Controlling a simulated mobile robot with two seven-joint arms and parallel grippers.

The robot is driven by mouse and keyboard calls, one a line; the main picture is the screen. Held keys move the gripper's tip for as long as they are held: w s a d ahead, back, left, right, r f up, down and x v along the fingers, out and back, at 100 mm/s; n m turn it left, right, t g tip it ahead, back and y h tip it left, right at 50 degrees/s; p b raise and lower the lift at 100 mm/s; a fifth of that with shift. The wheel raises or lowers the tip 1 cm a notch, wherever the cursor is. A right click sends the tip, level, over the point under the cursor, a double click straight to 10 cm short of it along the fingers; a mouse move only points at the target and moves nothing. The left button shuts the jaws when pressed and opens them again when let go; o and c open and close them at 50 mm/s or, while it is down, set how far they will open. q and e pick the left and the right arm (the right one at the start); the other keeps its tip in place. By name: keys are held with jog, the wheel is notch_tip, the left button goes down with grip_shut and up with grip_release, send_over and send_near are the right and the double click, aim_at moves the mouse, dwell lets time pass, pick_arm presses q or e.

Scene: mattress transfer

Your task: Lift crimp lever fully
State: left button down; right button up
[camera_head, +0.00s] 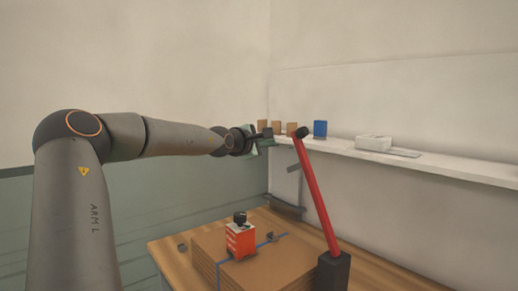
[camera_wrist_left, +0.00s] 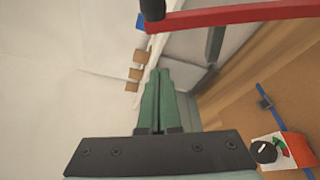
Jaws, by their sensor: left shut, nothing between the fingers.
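The crimp lever (camera_head: 318,197) is a long red bar with a black knob (camera_head: 301,132) at its top. It rises steeply from a black base (camera_head: 333,271), leaning to the left. In the left wrist view the red lever (camera_wrist_left: 235,17) crosses the top right, with its black knob (camera_wrist_left: 153,9) ahead of the fingertips. My left gripper (camera_head: 266,139) is a little left of the knob at about its height in the head view. Its green fingers (camera_wrist_left: 160,73) are together and empty, apart from the lever. My right gripper is in neither view.
A red and white device (camera_head: 240,240) with a black top stands on stacked cardboard (camera_head: 285,265) with a blue strap, on a wooden table (camera_head: 165,250). A white shelf (camera_head: 440,170) holds several small tan blocks, a blue block (camera_head: 320,129) and a white item (camera_head: 373,143).

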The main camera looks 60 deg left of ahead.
pick_arm(q)
jog(key=b+v, duration=0.1)
jog(key=v, duration=0.3)
jog(key=shift+s, duration=0.35)
dwell(0.3)
